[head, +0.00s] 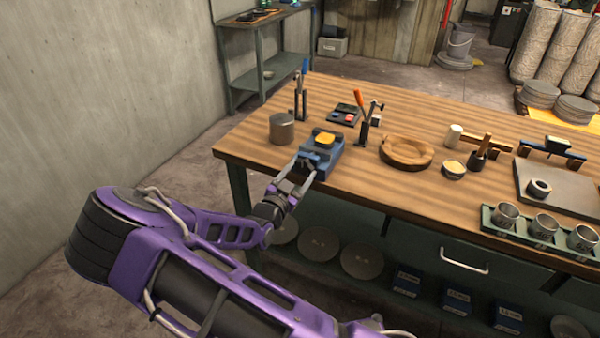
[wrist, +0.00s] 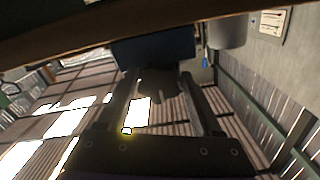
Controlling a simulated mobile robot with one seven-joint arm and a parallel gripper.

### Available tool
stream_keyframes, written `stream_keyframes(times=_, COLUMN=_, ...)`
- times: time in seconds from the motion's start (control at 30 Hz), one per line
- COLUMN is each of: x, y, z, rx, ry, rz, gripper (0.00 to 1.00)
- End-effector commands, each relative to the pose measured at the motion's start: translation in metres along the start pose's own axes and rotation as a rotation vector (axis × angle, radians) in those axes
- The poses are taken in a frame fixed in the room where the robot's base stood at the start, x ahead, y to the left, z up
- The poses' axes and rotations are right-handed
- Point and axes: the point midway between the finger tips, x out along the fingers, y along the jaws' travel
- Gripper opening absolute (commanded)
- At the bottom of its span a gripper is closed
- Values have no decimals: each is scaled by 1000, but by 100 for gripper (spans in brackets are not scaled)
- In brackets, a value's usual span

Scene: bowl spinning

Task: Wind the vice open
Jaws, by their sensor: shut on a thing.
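The blue vice (head: 318,158) stands at the near left corner of the wooden workbench, with a round yellow piece (head: 325,139) at its top. My gripper (head: 297,170) reaches up to its near end from the front left. In the wrist view the vice body (wrist: 155,48) is a dark blue block just beyond my fingers. My gripper (wrist: 160,88) is shut on the vice handle (wrist: 160,85), a dark shape between the two fingers. The handle's exact angle and the jaw gap are too dark and small to tell.
A grey metal cylinder (head: 282,128) stands just left of the vice and shows in the wrist view (wrist: 228,33). Upright levered tools (head: 301,98) (head: 368,125) stand behind and to the right.

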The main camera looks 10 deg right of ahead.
Motion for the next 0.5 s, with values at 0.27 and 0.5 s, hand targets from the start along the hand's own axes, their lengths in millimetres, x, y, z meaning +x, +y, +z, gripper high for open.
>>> stream_keyframes(times=0.27, x=0, y=1, z=0, rx=-3, ry=1, rz=1, gripper=84)
stream_keyframes(times=0.5, x=0, y=0, z=0, rx=-1, ry=1, rz=0, gripper=96)
